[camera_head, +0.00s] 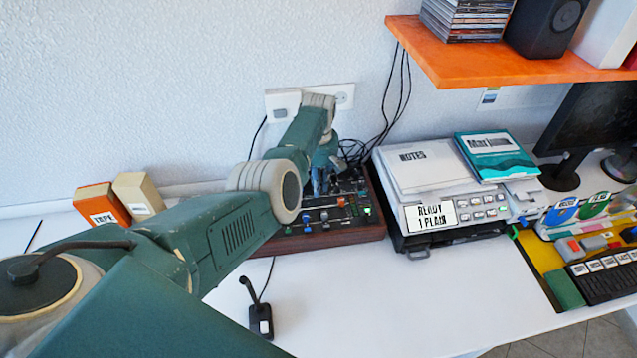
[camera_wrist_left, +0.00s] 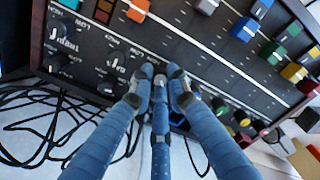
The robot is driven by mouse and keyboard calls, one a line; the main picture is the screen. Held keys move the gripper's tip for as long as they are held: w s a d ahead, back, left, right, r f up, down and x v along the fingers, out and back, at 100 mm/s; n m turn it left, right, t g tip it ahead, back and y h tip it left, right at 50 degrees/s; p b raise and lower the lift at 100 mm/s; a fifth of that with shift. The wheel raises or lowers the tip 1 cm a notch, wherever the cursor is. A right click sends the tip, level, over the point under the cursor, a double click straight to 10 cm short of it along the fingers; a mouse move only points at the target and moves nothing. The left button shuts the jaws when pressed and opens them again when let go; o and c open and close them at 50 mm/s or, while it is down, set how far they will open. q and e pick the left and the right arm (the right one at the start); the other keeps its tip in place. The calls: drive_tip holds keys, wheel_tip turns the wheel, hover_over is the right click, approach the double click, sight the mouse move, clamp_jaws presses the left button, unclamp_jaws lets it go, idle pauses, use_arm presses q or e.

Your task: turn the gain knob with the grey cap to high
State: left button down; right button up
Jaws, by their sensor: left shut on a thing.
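The mixer (camera_head: 329,226), a dark panel with wooden sides, stands on the white table against the wall. My left arm reaches over it, and my left gripper (camera_head: 320,182) is at its back part. In the left wrist view, the blue fingers of my gripper (camera_wrist_left: 160,88) are shut around a knob on the panel's edge row. My right gripper is not in view.
Coloured slider caps, such as a blue one (camera_wrist_left: 244,29), fill the panel near the fingers. Black cables (camera_wrist_left: 40,125) lie behind the mixer. A device with notes (camera_head: 425,180) stands to the right, and an orange shelf (camera_head: 480,66) hangs above. The front table is mostly clear.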

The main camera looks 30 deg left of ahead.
use_arm(q)
drive_tip(key=m, duration=0.3)
drive_tip(key=shift+w+d+r+m+p, duration=0.2)
drive_tip(key=shift+m+p, duration=0.1)
drive_tip(key=shift+m, duration=0.1)
drive_tip(key=m, duration=0.3)
drive_tip(key=shift+m+p, duration=0.3)
drive_tip(key=m, duration=0.3)
drive_tip(key=shift+s+f+m, duration=0.1)
drive_tip(key=shift+m, duration=0.3)
drive_tip(key=m, duration=0.3)
drive_tip(key=shift+a+m+p, duration=0.1)
drive_tip(key=shift+m+p, duration=0.2)
drive_tip(key=m, duration=0.3)
drive_tip(key=shift+s+m, duration=0.1)
drive_tip(key=shift+m, duration=0.2)
drive_tip(key=m, duration=0.3)
drive_tip(key=shift+a+f+m, duration=0.1)
drive_tip(key=shift+m, duration=0.2)
drive_tip(key=m, duration=0.4)
drive_tip(key=shift+a+m, duration=0.15)
drive_tip(key=shift+m, duration=1.45)
